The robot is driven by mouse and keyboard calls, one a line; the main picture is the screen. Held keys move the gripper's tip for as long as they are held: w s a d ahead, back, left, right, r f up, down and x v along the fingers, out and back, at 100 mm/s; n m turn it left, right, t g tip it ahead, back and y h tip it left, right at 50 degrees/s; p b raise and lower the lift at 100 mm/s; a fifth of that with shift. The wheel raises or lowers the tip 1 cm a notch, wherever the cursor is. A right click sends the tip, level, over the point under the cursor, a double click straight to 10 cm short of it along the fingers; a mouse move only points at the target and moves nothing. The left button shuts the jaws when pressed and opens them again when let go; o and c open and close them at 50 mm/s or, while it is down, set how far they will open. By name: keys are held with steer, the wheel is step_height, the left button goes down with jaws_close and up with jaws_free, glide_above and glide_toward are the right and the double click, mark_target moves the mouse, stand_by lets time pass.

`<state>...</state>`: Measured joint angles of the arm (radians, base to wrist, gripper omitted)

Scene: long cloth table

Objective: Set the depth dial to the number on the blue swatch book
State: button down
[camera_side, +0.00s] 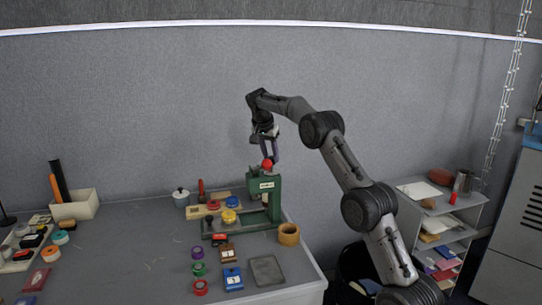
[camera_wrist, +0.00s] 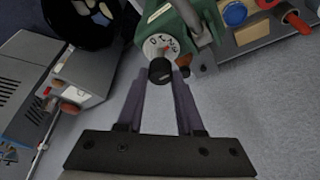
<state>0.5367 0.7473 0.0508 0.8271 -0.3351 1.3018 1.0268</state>
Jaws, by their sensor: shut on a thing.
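The green press (camera_side: 264,195) stands upright on the table, with a red ball (camera_side: 267,163) at its top. In the wrist view its white depth dial (camera_wrist: 152,46) shows, with small dark digits on its face and a black knob (camera_wrist: 160,70) in front. My gripper (camera_wrist: 162,76) has its fingertips on either side of this knob, shut on it. In the side view my gripper (camera_side: 271,152) is at the top of the press and the dial is not clear. The blue swatch book (camera_side: 233,279) lies on the table in front, with a white label whose number is too small to read.
A brown swatch book (camera_side: 228,253) lies behind the blue one. Coloured rolls (camera_side: 198,268) line up to its left, a grey pad (camera_side: 267,270) to its right. A tan tape roll (camera_side: 289,234) stands right of the press. The table's left middle (camera_side: 130,245) is mostly clear.

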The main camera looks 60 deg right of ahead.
steer(key=m+g, duration=0.1)
steer(key=m, duration=0.4)
steer(key=shift+w+g, duration=0.1)
steer(key=shift+g, duration=0.3)
steer(key=shift+y, duration=0.3)
steer(key=c, duration=0.5)
jaws_free()
steer(key=shift+c, duration=0.2)
